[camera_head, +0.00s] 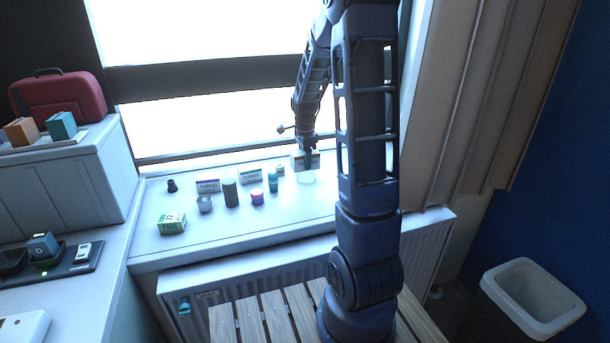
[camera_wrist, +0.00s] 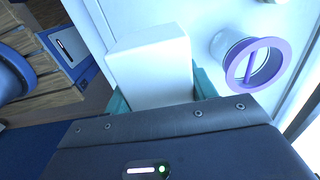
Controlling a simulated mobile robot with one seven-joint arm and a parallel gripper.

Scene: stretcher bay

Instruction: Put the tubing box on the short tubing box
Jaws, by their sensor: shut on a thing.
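My gripper (camera_head: 307,163) is over the right part of the white windowsill. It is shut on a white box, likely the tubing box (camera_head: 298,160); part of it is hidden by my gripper. In the wrist view the white box (camera_wrist: 150,70) sits between the two teal fingers of my gripper (camera_wrist: 160,95). Two similar low white boxes with dark label strips stand on the sill: one at left (camera_head: 208,186) and one nearer the middle (camera_head: 250,177). Their labels are too small to read, so I cannot tell which is the short tubing box.
A clear jar (camera_head: 306,178) stands just below my gripper; a purple-rimmed jar (camera_wrist: 258,62) is beside the held box in the wrist view. A dark cylinder (camera_head: 230,193), purple-lidded jar (camera_head: 257,198), teal bottle (camera_head: 272,183) and green box (camera_head: 172,223) are on the sill. The front sill is clear.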

